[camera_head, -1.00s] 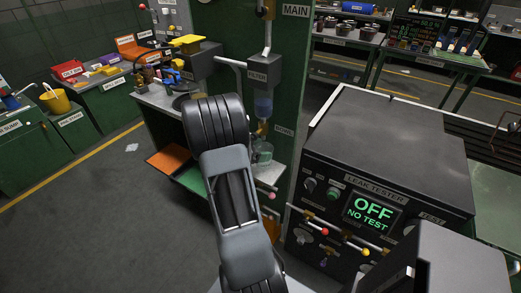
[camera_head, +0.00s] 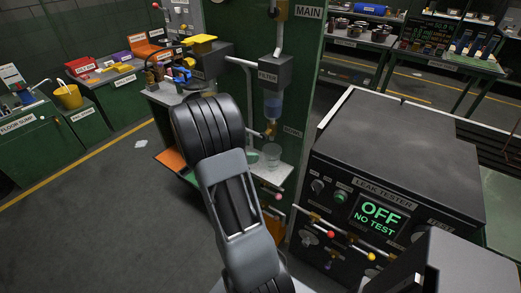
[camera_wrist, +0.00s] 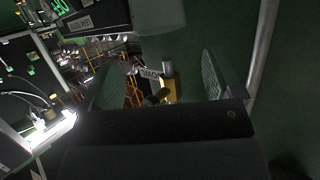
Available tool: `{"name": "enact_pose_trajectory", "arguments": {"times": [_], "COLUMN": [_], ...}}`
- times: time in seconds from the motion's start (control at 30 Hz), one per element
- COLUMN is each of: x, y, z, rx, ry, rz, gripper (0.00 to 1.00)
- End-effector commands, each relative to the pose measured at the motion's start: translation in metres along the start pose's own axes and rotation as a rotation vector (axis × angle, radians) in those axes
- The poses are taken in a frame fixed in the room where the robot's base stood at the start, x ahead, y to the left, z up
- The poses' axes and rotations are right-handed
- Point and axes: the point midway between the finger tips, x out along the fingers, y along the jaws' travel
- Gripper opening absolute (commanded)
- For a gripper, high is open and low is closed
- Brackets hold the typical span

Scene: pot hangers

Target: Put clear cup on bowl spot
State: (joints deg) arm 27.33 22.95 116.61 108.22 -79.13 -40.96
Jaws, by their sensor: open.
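The clear cup (camera_head: 271,156) stands upright on the small pale shelf of the green stand in the head view, just right of my arm. The BOWL label (camera_head: 292,131) is on the green panel above and to the right of it. In the wrist view, my gripper (camera_wrist: 160,82) is open. The BOWL label (camera_wrist: 150,73) and a brass fitting (camera_wrist: 171,90) show between its fingers. A pale translucent shape at the top is too unclear to name.
The leak tester (camera_head: 395,150), reading OFF, NO TEST, stands close on the right with valve handles on its front. An orange tray (camera_head: 172,160) juts out left of my arm. The floor (camera_head: 100,215) at left is open.

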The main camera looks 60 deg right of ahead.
Motion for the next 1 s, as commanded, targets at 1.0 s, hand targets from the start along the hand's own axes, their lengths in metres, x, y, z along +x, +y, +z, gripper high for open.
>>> {"name": "enact_pose_trajectory", "arguments": {"times": [1.0], "x": [-0.297], "y": [-0.029], "z": [-0.005], "rx": [-0.319], "ry": [-0.456], "rz": [-1.565], "gripper": [0.86]}}
